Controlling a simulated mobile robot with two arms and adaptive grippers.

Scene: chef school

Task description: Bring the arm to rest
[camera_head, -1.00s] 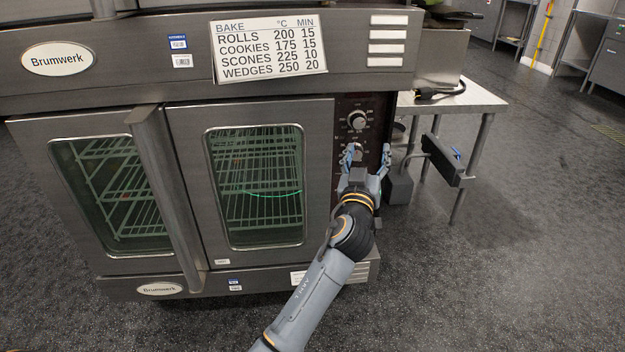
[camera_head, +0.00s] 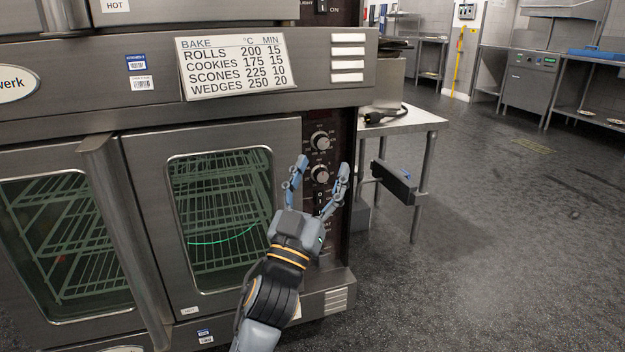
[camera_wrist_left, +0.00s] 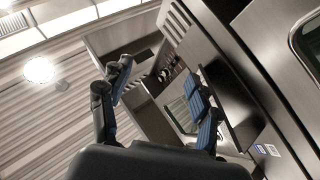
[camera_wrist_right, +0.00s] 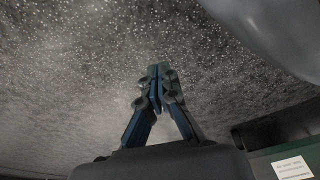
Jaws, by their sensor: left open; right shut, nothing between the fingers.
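My left gripper (camera_head: 320,174) is open and empty in the head view. It is raised in front of the oven's control panel, with its two fingers apart and pointing up. It also shows open in the left wrist view (camera_wrist_left: 165,85). The oven's knobs (camera_head: 320,174) show between and above the fingers; I cannot tell whether a finger touches the panel. My right gripper (camera_wrist_right: 158,85) is shut and empty in the right wrist view, over the speckled dark floor. The right arm is not in the head view.
The double-door oven (camera_head: 145,220) fills the left, with a baking chart (camera_head: 236,67) above its doors. A steel table (camera_head: 410,121) stands to its right with a dark bracket-like part (camera_head: 394,183) near it. The floor (camera_head: 490,240) at right is clear.

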